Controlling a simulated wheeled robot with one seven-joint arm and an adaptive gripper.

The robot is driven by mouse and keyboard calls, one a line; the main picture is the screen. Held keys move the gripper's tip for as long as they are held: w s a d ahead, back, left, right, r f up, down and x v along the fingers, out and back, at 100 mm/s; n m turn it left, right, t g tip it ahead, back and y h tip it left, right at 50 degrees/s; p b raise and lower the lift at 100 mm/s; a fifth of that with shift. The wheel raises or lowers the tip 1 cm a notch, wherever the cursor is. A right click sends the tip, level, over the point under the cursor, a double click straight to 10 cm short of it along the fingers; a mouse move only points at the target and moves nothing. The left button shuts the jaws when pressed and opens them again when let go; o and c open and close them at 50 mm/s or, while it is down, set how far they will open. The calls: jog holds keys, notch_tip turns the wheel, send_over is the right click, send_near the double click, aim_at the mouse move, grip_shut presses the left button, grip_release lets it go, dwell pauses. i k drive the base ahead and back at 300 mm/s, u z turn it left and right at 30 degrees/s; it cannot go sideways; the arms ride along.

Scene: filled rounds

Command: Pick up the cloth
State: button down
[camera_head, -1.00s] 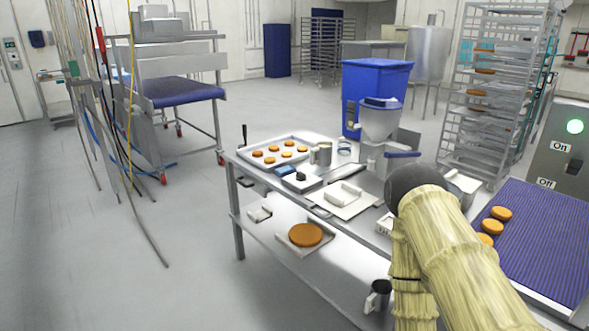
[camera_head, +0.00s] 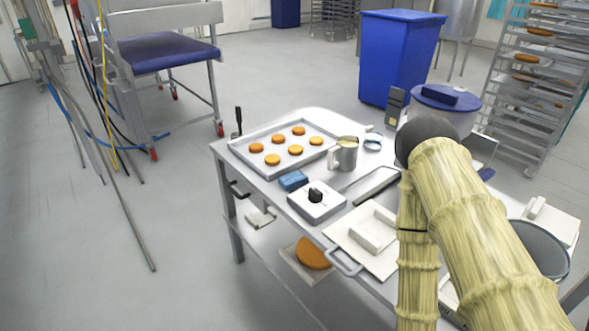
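A small blue folded pad (camera_head: 293,180), which looks like the cloth, lies on the metal table (camera_head: 225,150) near its left edge. It sits between the tray of orange rounds and a small white box with a black knob (camera_head: 316,202). Nothing touches it from above. My arm, in a pale yellow sleeve with a dark rounded joint, rises at the right of the view. My gripper is not visible, so its state and its distance from the cloth do not show.
Behind the cloth are a tray of orange rounds (camera_head: 240,142) and a metal jug (camera_head: 346,155). A white board with a handle (camera_head: 345,236) lies nearer. A blue bin (camera_head: 397,60) stands behind the table. Hanging cables (camera_head: 85,90) are at left.

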aim_at(292, 182)
jog(key=u, duration=1.55)
jog(key=i, duration=1.9)
jog(key=z, duration=4.85)
